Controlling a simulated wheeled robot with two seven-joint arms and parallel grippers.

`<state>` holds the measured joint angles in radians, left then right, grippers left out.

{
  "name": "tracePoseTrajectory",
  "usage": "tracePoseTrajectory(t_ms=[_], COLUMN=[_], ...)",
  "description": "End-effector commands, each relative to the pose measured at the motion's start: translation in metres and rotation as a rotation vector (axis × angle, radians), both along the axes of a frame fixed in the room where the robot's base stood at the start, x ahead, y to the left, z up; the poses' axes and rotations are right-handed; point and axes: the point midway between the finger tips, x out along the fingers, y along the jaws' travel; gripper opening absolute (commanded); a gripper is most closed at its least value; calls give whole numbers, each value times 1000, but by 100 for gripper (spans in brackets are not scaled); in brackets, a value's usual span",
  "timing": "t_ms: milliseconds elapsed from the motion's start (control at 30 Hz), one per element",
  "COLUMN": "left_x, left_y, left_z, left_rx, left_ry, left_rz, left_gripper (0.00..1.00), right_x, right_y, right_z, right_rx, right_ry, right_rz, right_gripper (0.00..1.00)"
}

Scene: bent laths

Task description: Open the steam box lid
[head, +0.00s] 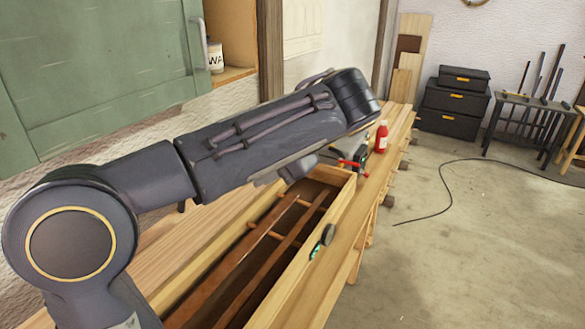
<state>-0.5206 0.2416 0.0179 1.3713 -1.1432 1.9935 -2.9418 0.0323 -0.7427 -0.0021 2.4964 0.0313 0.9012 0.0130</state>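The steam box (345,195) is a long wooden box on the bench, running from the lower left towards the back. Its top looks open over the stretch I see, with a dark brown inside and thin crossbars. I cannot make out a separate lid. I cannot make out the fingers of my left gripper behind the arm. My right gripper is out of the picture.
A red bottle (381,138) stands on the wooden bench (398,122) beyond the box, near a red-handled tool (352,165). A green cabinet door (90,70) is at the upper left. Black cases (452,103) stand at the back.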

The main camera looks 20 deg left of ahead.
Motion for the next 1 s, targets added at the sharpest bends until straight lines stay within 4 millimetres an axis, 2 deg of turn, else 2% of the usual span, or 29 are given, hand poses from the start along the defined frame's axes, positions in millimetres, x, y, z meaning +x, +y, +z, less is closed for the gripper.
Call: tracePoseTrajectory(t_ms=[100, 600, 733, 1000], left_x=[-1, -6, -7, -7], left_y=[-19, -85, -93, -93], left_z=[3, 12, 14, 13], left_rx=[2, 4, 2, 0], left_ry=[0, -1, -2, -1], left_rz=[-6, -2, -1, 0], left_gripper=[47, 47, 47, 47], right_x=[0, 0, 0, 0], right_y=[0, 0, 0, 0], right_z=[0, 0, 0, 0], right_rx=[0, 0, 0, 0], right_ry=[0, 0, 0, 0], right_rz=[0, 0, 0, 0], right_gripper=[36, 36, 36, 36])
